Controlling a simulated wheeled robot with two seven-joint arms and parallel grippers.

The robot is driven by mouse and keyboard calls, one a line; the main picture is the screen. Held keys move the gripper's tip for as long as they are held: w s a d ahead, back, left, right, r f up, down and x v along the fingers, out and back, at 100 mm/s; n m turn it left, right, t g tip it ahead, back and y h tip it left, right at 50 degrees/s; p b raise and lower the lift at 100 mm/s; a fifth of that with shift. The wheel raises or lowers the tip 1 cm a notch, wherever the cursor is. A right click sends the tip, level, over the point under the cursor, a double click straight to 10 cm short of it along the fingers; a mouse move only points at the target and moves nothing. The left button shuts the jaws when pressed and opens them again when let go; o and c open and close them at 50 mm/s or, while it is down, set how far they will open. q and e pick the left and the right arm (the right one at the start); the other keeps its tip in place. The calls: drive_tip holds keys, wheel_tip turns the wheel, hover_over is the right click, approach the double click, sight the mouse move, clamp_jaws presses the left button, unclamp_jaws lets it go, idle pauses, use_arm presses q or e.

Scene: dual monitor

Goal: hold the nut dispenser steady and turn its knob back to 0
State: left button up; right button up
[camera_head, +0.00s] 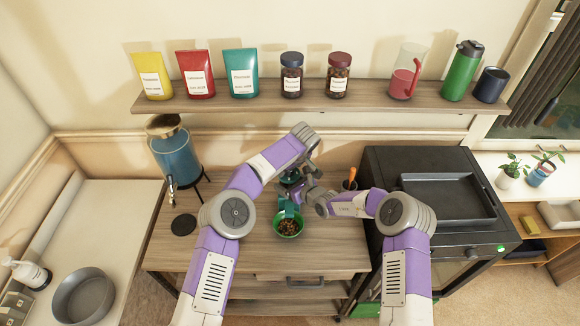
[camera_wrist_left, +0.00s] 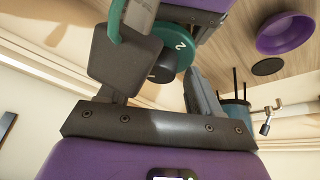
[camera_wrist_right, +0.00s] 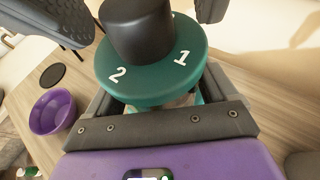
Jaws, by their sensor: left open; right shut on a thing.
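The nut dispenser (camera_head: 287,209) is teal and stands at the table's middle, mostly hidden by my arms. Its green dial (camera_wrist_right: 150,77) shows a 2 and a 1 in the right wrist view. A black knob (camera_wrist_right: 138,30) rises from the dial; it also shows in the left wrist view (camera_wrist_left: 163,72). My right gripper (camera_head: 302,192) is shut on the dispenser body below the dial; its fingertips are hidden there. My left gripper (camera_head: 298,172) is open, with its fingers on either side of the knob. Contact with the knob is not clear.
A bowl of nuts (camera_head: 288,228) sits below the dispenser; it looks green there, while a purple bowl (camera_wrist_right: 52,111) shows in the wrist views. A blue drink dispenser (camera_head: 176,155) and a dark round mat (camera_head: 183,224) are left. A black oven (camera_head: 440,215) stands right.

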use_arm(q)
drive_tip(key=c, duration=1)
drive_tip(key=shift+w+d+n+g+y, duration=0.15)
drive_tip(key=shift+n+g+y, duration=0.25)
drive_tip(key=shift+n, duration=1)
drive_tip(key=shift+c, duration=0.2)
drive_tip(key=o, duration=1)
drive_tip(key=shift+o, duration=0.2)
drive_tip(key=v, duration=1.2)
drive_tip(key=shift+s, duration=0.2)
drive_tip(key=shift+f, duration=0.1)
